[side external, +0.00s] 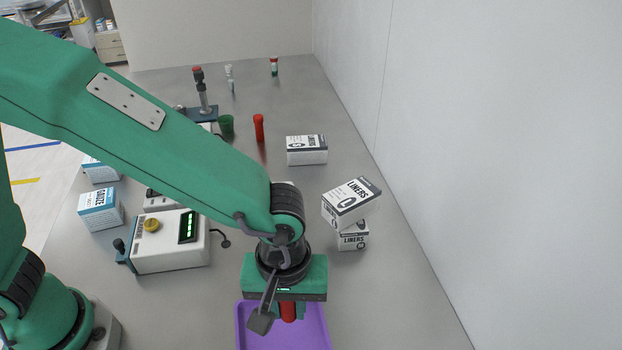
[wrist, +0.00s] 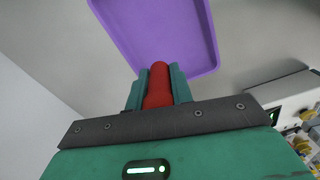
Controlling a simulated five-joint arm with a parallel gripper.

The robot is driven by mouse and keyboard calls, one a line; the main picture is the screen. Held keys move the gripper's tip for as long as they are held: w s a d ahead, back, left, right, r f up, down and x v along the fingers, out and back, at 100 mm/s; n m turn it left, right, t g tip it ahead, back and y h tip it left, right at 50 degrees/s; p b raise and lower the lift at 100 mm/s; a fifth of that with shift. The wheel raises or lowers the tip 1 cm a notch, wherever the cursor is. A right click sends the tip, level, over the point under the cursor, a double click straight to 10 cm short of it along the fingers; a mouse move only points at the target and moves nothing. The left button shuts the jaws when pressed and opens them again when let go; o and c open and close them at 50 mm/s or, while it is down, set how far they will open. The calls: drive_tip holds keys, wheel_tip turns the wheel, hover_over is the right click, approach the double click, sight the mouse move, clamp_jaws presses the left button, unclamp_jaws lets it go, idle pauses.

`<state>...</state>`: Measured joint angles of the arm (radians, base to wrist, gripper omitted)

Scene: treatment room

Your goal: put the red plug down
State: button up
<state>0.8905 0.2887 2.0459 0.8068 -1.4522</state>
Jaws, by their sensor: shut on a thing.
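A red plug (side external: 288,311) is held between the fingers of my gripper (side external: 288,308), above or at the purple tray (side external: 319,331). In the wrist view the red plug (wrist: 159,82) sits between the two green fingers (wrist: 158,88), with the purple tray (wrist: 205,40) beyond its end. The plug's lower end is hidden in the side view, and I cannot tell whether it touches the tray. Another red plug-like piece (side external: 259,127) stands upright on the table farther back.
Stacked liner boxes (side external: 352,205) stand right of my gripper, the upper one askew. Another liner box (side external: 307,150) is behind. A white device with a green display (side external: 170,243) is at left. A gauze box (side external: 100,210) stands beyond it. The table's right side meets a wall.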

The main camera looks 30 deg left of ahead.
sight(290, 338)
drive_tip(key=shift+a, duration=0.15)
drive_tip(key=shift+f, duration=4.05)
drive_tip(key=o, duration=0.9)
drive_tip(key=shift+f, duration=0.1)
drive_tip(key=shift+r, duration=6.15)
